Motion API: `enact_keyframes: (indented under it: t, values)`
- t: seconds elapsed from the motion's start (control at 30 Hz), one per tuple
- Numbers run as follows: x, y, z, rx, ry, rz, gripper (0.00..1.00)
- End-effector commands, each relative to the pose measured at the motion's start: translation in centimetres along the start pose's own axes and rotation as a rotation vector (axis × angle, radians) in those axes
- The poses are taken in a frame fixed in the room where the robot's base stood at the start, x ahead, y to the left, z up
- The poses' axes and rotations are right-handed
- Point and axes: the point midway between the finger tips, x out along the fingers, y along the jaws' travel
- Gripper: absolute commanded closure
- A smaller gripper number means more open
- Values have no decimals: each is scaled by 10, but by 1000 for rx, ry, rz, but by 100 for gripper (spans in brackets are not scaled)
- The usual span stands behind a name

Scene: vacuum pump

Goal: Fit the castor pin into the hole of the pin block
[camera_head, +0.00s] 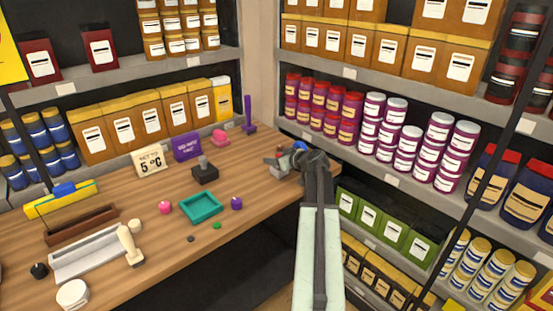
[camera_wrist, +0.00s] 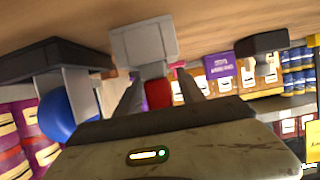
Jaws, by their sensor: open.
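My gripper (camera_wrist: 160,88) is open in the wrist view. Its two fingers point at a small red-topped piece (camera_wrist: 158,93) that shows between them; contact is not clear. The red piece stands on a light grey block (camera_wrist: 143,44) on the table. Beside it, at left in the wrist view, is a dark base with a grey bracket and a blue round part (camera_wrist: 67,112). In the head view my gripper (camera_head: 297,161) is at the table's right end and partly hides these pieces. I cannot tell for sure which is the castor pin or the pin block; no hole shows.
A dark block with a grey post (camera_head: 204,172) stands left of my gripper. A teal tray (camera_head: 201,208), a purple knob (camera_head: 236,203) and a pink knob (camera_head: 165,207) are nearer the front. Loaded shelves (camera_head: 392,180) rise close on the right.

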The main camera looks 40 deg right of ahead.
Motion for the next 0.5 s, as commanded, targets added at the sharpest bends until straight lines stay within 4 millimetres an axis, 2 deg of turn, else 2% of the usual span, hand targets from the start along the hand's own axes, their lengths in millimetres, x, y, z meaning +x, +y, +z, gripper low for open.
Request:
enact_keyframes:
  t: [0.07, 0.17, 0.4, 0.5]
  values:
    - [-2, 0, -4, 0, 0, 0, 54]
    - [-18, 0, -5, 2, 0, 2, 54]
    - [-80, -1, -7, 2, 0, 4, 54]
    - [-100, 0, -6, 1, 0, 4, 54]
